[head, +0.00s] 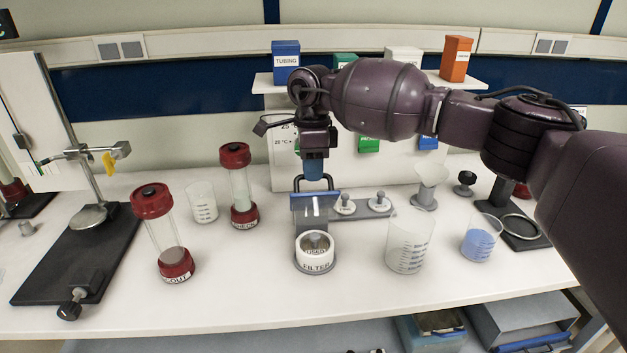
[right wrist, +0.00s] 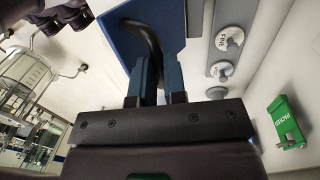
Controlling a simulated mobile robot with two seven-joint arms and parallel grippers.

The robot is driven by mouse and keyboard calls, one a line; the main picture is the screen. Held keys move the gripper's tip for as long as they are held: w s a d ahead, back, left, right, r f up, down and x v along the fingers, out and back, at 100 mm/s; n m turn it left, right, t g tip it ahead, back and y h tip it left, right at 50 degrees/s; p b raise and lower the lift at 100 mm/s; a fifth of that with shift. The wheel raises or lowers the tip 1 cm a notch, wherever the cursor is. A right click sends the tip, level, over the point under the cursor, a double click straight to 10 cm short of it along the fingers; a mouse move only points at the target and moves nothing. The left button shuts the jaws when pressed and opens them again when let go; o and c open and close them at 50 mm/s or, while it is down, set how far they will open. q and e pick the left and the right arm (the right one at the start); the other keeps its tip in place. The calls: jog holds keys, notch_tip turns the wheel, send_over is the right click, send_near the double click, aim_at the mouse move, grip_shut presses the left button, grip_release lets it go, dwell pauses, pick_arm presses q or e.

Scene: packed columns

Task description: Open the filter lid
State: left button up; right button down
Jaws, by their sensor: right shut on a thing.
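The filter (head: 315,265) is a round, white-rimmed holder labelled FILTER in the middle of the bench. The fingertips hide part of the handle. My left gripper is not in view.
A tall column (head: 162,232) and another column (head: 239,187) with red caps stand left, near a small beaker (head: 201,203). A large beaker (head: 408,243) and a blue-filled beaker (head: 479,238) stand right. A grey strip (head: 362,210) with round knobs lies close behind the filter.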

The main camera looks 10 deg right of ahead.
jog(key=shift+w+f, duration=0.3)
jog(key=shift+w, duration=0.05)
dwell(0.3)
jog(key=c, duration=1.2)
grip_release()
jog(key=shift+w+f, duration=0.1)
jog(key=shift+w, duration=0.1)
jog(key=shift+o, duration=0.2)
jog(key=shift+s+r, duration=0.15)
jog(key=shift+r, duration=0.1)
notch_tip(320, 180, up, 11)
jog(key=w, duration=0.1)
jog(key=shift+w+f+b, duration=0.2)
jog(key=shift+b, duration=0.15)
jog(key=shift+f, duration=0.1)
